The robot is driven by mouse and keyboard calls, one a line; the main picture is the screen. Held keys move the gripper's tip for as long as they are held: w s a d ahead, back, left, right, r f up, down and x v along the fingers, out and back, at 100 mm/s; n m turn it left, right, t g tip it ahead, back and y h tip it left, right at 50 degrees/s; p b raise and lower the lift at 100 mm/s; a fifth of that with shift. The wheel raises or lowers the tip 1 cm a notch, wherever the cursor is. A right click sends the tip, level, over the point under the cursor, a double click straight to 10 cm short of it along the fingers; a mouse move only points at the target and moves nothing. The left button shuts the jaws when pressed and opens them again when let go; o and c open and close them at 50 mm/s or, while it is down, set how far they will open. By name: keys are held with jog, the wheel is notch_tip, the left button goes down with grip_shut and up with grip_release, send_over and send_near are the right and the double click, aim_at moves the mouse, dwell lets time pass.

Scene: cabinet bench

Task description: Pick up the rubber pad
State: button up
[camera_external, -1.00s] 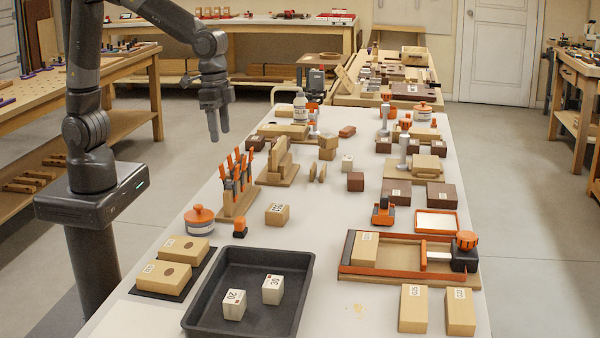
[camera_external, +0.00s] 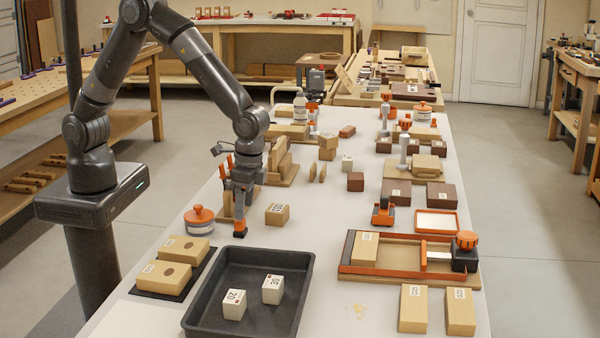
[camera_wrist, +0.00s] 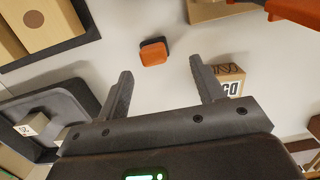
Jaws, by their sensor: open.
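My gripper (camera_external: 240,209) points down above and near the block. It is open and empty; both fingers of my gripper (camera_wrist: 160,68) show apart in the wrist view. The arm partly hides the tool rack.
A dark tray (camera_external: 248,253) with two white numbered cubes is in front. Wooden blocks with round spots (camera_external: 186,249) lie on a dark mat at left. The jar (camera_external: 199,219) and a numbered wooden block (camera_external: 277,214) flank the gripper. The tool rack (camera_external: 225,206) stands close behind.

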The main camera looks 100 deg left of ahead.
aim_at(240, 223)
jog(key=f, duration=0.3)
jog(key=s+f, duration=0.1)
jog(key=f, duration=0.1)
jog(key=shift+s+d+f, duration=0.1)
jog(key=shift+d+f, duration=0.2)
jog(key=shift+d, duration=0.05)
jog(key=c, duration=1.1)
